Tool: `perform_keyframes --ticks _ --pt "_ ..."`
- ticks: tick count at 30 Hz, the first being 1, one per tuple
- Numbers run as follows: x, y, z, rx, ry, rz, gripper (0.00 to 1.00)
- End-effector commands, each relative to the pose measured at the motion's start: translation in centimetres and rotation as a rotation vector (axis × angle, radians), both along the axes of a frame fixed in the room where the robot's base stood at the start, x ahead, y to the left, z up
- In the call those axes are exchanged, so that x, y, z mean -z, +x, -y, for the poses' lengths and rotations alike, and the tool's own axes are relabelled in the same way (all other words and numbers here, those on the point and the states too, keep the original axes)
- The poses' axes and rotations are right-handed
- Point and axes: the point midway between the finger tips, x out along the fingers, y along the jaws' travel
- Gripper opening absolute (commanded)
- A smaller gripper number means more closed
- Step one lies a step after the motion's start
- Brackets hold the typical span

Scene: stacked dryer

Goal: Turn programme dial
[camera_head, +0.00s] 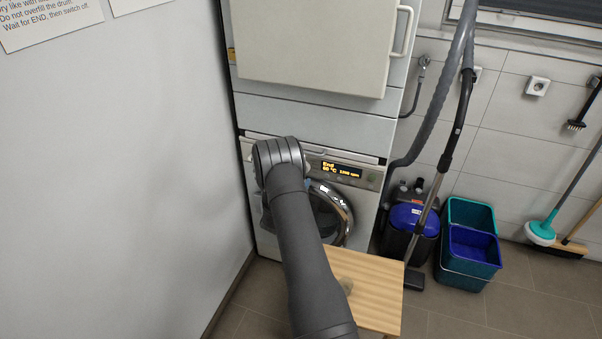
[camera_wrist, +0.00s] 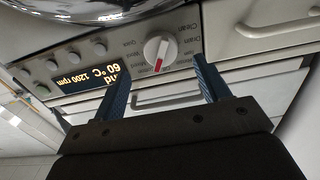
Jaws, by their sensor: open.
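The programme dial (camera_wrist: 159,50) is a round white knob with a red mark, set in the washer's control panel. It shows in the wrist view, where the panel is upside down; printed programme names surround it. My gripper (camera_wrist: 162,66) is open, with one blue finger to each side of the dial's picture position. The fingers point at the panel, and I cannot tell whether they touch it or how far the tips are from the knob. The lit display (camera_head: 342,169) reads End, 60 °C, 1200 rpm.
The washer door (camera_head: 330,214) is below the panel. A white dryer door (camera_head: 315,45) is above. A wooden stool (camera_head: 378,285) stands in front. A vacuum cleaner (camera_head: 412,221) and a teal bucket (camera_head: 470,212) stand at the right. A wall is close at the left.

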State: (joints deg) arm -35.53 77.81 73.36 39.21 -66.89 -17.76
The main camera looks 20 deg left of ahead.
Motion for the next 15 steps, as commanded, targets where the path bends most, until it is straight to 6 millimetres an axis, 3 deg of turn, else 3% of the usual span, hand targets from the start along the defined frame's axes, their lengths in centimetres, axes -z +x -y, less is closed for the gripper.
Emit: perform_keyframes --ticks 6,15 --pt "0.0 4.0 0.1 0.001 0.001 0.001 0.69" --pt "0.0 5.9 0.0 0.000 0.000 0.000 0.69"
